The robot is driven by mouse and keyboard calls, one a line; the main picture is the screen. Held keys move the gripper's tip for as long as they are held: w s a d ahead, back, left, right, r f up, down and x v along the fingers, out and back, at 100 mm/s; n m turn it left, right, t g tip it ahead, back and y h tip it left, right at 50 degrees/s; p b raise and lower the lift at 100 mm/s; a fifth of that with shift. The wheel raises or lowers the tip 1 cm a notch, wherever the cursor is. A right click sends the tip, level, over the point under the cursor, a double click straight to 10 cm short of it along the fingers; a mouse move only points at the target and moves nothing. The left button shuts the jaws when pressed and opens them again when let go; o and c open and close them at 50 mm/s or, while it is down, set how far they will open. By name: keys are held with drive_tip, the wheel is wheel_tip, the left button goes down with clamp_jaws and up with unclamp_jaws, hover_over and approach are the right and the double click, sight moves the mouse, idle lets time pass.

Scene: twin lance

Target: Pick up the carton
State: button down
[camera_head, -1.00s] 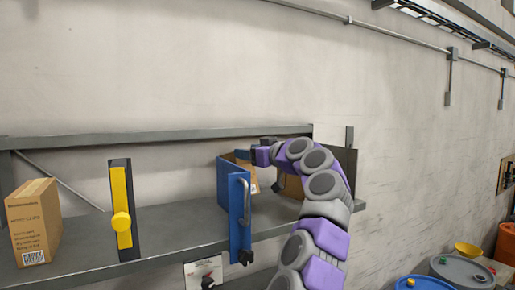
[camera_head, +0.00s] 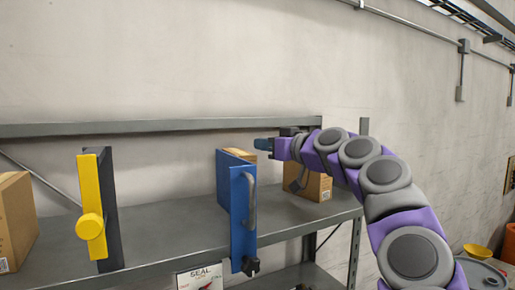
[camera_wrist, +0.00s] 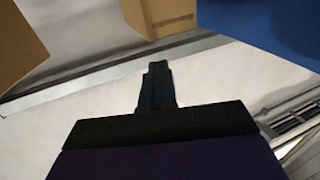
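Three brown cartons show in the head view. One carton (camera_head: 14,222) stands on the left of the shelf, cut by the picture edge. One carton (camera_head: 240,154) is mostly hidden behind the blue panel (camera_head: 242,215). One carton (camera_head: 317,186) stands to its right, partly behind my arm. My gripper (camera_head: 264,145) is above the shelf, near the top of the blue panel, apart from the right carton. In the wrist view, its dark fingers (camera_wrist: 155,85) lie together with nothing between them. Two cartons (camera_wrist: 30,45) (camera_wrist: 160,15) show at the top there.
A dark post with a yellow bar and knob (camera_head: 90,226) stands on the grey shelf (camera_head: 170,236), left of the blue panel with its handle. Free shelf lies between them. A wall stands behind.

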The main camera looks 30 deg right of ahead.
drive_tip(key=s+r+b, duration=0.1)
drive_tip(key=s, duration=0.8)
drive_tip(key=shift+s+d+r, duration=0.15)
drive_tip(key=shift+d, duration=0.1)
drive_tip(key=shift+c, duration=1.9)
unclamp_jaws()
drive_tip(key=b+v, duration=0.2)
drive_tip(key=v, duration=1.5)
drive_tip(key=shift+b, duration=0.4)
drive_tip(key=shift+s+d, duration=0.15)
drive_tip(key=shift+s, duration=0.05)
drive_tip(key=shift+c, duration=0.5)
